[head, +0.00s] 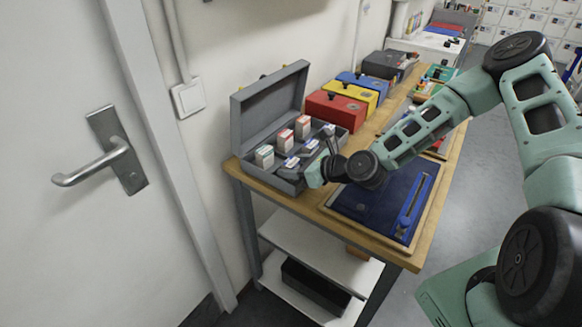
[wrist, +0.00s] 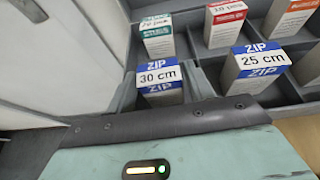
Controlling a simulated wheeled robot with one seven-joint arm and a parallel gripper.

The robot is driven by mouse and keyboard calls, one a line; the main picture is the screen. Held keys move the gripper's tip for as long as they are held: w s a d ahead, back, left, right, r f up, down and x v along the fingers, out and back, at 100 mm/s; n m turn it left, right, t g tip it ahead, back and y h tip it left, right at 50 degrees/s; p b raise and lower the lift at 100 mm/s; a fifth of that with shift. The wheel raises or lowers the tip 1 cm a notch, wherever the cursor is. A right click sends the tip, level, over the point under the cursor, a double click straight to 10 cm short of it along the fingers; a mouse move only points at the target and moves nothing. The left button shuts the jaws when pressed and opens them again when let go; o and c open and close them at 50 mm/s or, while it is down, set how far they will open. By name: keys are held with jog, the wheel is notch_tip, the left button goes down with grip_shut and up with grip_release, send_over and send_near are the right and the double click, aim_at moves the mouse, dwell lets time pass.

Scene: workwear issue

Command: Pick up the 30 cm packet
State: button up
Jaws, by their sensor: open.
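The 30 cm packet (wrist: 160,82) is a small white box with blue ZIP bands, upright in a front compartment of the grey case in the wrist view. In the head view it appears to be the nearest blue-topped packet (head: 291,163). A similar 25 cm packet (wrist: 252,66) stands one compartment to its right. My gripper (head: 321,166) is open and empty at the front side of the case, close to the front row.
Behind stand green-topped (wrist: 157,37), red-topped (wrist: 226,22) and orange-topped (wrist: 289,18) packets in the case (head: 268,102), its lid raised. A dark blue mat (head: 375,200) lies right of it on the bench. Red (head: 335,110), yellow and blue boxes stand beyond.

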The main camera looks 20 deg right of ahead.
jog(key=shift+w+a+f, duration=0.25)
jog(key=shift+w, duration=0.1)
jog(key=c, duration=0.7)
jog(key=shift+c, duration=0.2)
